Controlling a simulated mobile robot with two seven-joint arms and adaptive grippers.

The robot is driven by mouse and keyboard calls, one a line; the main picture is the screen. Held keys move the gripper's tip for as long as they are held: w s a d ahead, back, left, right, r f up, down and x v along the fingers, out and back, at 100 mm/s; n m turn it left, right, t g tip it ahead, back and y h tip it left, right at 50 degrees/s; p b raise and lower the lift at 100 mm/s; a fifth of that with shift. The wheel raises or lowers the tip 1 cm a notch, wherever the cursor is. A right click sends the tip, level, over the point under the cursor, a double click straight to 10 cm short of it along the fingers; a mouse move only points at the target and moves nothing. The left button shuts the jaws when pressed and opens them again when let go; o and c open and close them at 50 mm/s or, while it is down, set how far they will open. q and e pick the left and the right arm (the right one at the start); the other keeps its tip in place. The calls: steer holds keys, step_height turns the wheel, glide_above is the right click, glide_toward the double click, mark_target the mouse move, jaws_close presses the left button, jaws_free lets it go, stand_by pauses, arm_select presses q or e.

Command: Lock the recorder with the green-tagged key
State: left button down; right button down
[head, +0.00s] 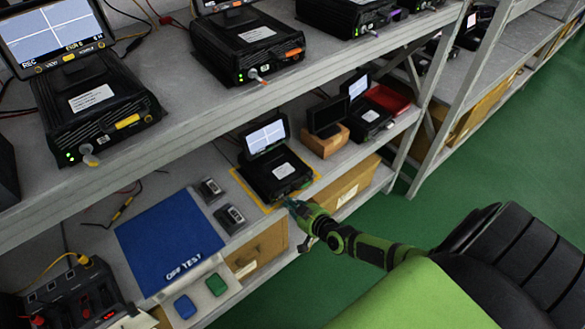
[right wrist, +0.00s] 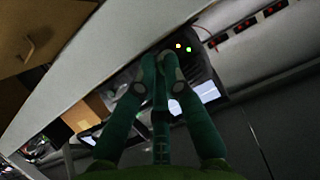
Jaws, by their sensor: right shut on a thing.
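The recorder (head: 275,178) is a black box with a lit screen (head: 265,136) raised behind it. It sits on the lower shelf inside a yellow outline. In the right wrist view its dark front (right wrist: 205,68) shows a yellow and a green light. My right gripper (head: 291,204) is at the recorder's front edge. In the right wrist view its two green fingers (right wrist: 163,68) are closed together at the recorder's front, on a small thing that they mostly hide. I take it for the key, but its tag cannot be made out. My left gripper is out of view.
Left of the recorder lie two small dark devices (head: 220,202) and a blue mat (head: 168,240). Green and blue pieces (head: 217,284) lie on a pale tray. The upper shelf (head: 185,105) holds more recorders and overhangs behind. Another small screen unit (head: 326,118) stands to the right.

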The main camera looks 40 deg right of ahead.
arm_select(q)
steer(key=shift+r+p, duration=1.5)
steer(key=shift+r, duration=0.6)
arm_select(e)
steer(key=shift+w+a+r+n+t+h, duration=0.1)
steer(key=shift+a+n+t+h, duration=0.1)
steer(key=shift+n+h, duration=0.75)
steer(key=shift+s+a+n+t+h, duration=0.15)
steer(key=shift+n+h, duration=0.45)
steer(key=shift+n, duration=0.7)
steer(key=shift+w+a+r+n+t+h, duration=0.15)
steer(key=shift+n+t+h, duration=0.1)
steer(key=shift+n+h, duration=0.7)
steer(key=shift+n, duration=0.3)
steer(key=c, duration=1.3)
jaws_free()
steer(key=shift+f, duration=0.1)
